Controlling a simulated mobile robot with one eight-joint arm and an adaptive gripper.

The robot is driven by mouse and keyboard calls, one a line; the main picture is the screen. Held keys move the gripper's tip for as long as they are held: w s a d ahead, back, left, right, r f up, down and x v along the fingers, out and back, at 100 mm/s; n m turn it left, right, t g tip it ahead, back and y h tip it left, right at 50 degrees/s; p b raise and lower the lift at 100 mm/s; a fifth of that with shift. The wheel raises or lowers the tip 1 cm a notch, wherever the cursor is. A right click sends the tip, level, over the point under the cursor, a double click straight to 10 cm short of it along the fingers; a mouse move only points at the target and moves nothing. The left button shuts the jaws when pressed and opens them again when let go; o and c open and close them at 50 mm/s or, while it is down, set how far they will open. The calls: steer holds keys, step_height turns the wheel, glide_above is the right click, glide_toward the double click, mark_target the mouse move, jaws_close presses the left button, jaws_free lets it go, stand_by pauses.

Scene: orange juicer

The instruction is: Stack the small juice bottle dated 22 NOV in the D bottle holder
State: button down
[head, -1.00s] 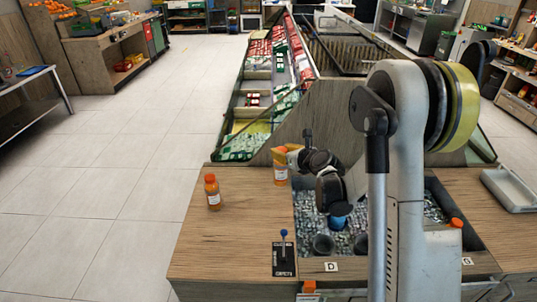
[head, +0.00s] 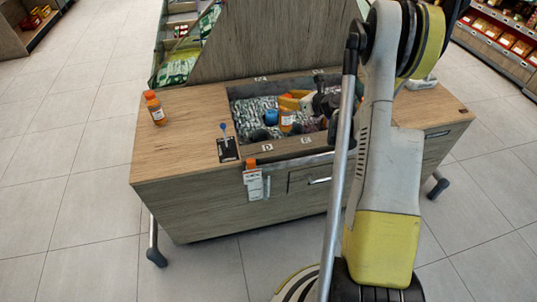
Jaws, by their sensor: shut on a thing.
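My gripper (head: 290,103), with yellow-orange fingers, is shut on a small orange juice bottle (head: 287,121) with a white label. It holds the bottle over the right part of the pebble-filled recess in the counter. The date is too small to read. The D tag (head: 267,147) is on the recess's front edge. A dark round holder (head: 260,135) lies just behind the tag, left of the held bottle. Part of the gripper is hidden behind my arm.
Another orange bottle (head: 154,108) stands on the counter's left end. A black card with a blue-topped stick (head: 228,148) is near the front. A blue cup-like thing (head: 271,117) is in the recess. An orange-capped item with a white label (head: 253,180) is at the counter's front face.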

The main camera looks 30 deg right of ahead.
steer(key=shift+s+d+f, duration=0.2)
steer(key=shift+s+f, duration=0.05)
steer(key=shift+s, duration=0.1)
steer(key=w+a+f+b, duration=0.6)
steer(key=w+a+f, duration=0.1)
steer(key=f, duration=0.4)
steer(key=shift+w+a+b, duration=0.15)
steer(key=shift+w+b, duration=0.25)
steer(key=shift+w, duration=0.45)
steer(key=shift+f, duration=0.25)
steer(key=c, duration=1)
jaws_free()
steer(key=shift+c, duration=0.2)
